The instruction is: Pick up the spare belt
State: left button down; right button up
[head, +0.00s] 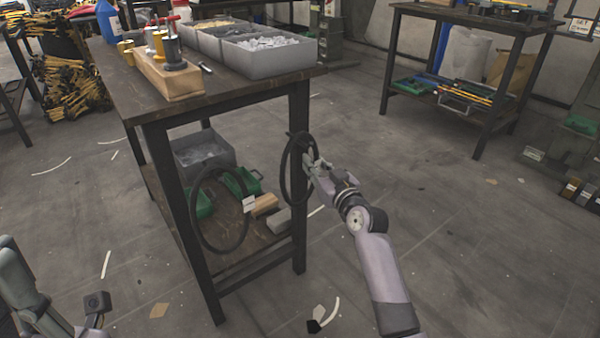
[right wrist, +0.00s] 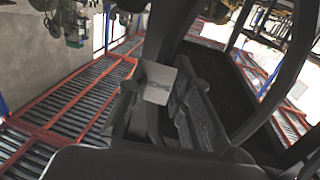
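A black belt (head: 287,177) forms an upright loop beside the right front leg of the workbench in the head view. My right gripper (head: 311,166) is at the right side of this loop. In the right wrist view the belt (right wrist: 290,78) curves through the picture, and one strand runs between the fingers of my right gripper (right wrist: 165,110), which look closed on it. A pale tag (right wrist: 157,83) with dark, hard-to-read print is at the fingers. A second black belt loop (head: 194,215) hangs at the bench's near end, with a white tag (head: 249,204).
The workbench (head: 135,95) carries grey bins (head: 270,62) and a wooden block with tools (head: 168,80). Its lower shelf holds a grey bin (head: 203,150), green bins and blocks. Another table (head: 470,18) stands at the back right. The floor right of the bench is largely clear.

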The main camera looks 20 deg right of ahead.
grip_shut()
jog(key=shift+r, duration=0.1)
dwell(0.3)
